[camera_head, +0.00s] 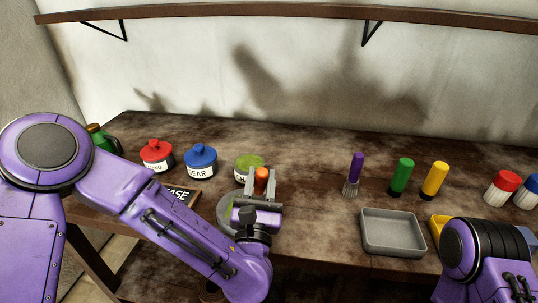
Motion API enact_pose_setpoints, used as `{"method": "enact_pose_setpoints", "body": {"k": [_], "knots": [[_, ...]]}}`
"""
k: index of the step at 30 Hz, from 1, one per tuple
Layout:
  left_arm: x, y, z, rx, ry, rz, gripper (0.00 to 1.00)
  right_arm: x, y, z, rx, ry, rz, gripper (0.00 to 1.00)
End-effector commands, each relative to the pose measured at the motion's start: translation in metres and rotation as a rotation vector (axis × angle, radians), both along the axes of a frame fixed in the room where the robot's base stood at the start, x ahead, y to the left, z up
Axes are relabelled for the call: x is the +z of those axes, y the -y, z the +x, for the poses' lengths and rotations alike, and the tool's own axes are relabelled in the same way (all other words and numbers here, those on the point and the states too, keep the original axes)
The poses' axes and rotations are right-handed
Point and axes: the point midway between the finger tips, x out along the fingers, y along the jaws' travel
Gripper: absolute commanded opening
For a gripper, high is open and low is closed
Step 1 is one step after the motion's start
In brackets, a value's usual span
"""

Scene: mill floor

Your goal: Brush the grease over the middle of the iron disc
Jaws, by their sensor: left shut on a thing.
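My left gripper (261,188) is shut on an orange-handled tool (261,175), which looks like a brush. Its lower end and any bristles are hidden behind the gripper. The grey iron disc (225,214) lies on the bench under and to the left of the gripper, mostly covered by my left arm. I cannot tell whether the tool touches it. A dark sign (179,196), lettered "...EASE" where it shows, lies left of the disc. A jar with a green lid (248,161) stands just behind the gripper, its label partly hidden. My right gripper is out of view.
Jars with red (156,150) and blue (200,157) lids stand left of the green-lidded one. Purple (356,166), green (402,173) and yellow (435,178) handled tools stand right, behind a grey tray (393,232). White-bodied, red-topped (503,186) and blue-topped things stand far right.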

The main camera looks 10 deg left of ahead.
Motion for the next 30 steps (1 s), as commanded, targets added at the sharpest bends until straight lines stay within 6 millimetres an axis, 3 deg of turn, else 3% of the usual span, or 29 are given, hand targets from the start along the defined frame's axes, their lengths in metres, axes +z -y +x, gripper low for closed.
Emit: {"method": "enact_pose_setpoints", "body": {"k": [2, 6, 24, 30], "knots": [[-0.002, 0.006, 0.000, 0.002, -0.001, -0.001, 0.04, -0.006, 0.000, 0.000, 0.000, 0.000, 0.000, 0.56], [0.024, 0.007, 0.000, 0.004, 0.002, -0.004, 0.04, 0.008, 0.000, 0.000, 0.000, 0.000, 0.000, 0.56], [0.076, 0.014, 0.001, -0.013, 0.000, -0.001, 0.04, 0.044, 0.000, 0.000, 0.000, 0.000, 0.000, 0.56], [0.081, 0.016, 0.001, -0.016, 0.000, 0.000, 0.04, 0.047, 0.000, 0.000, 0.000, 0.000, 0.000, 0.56]]}}
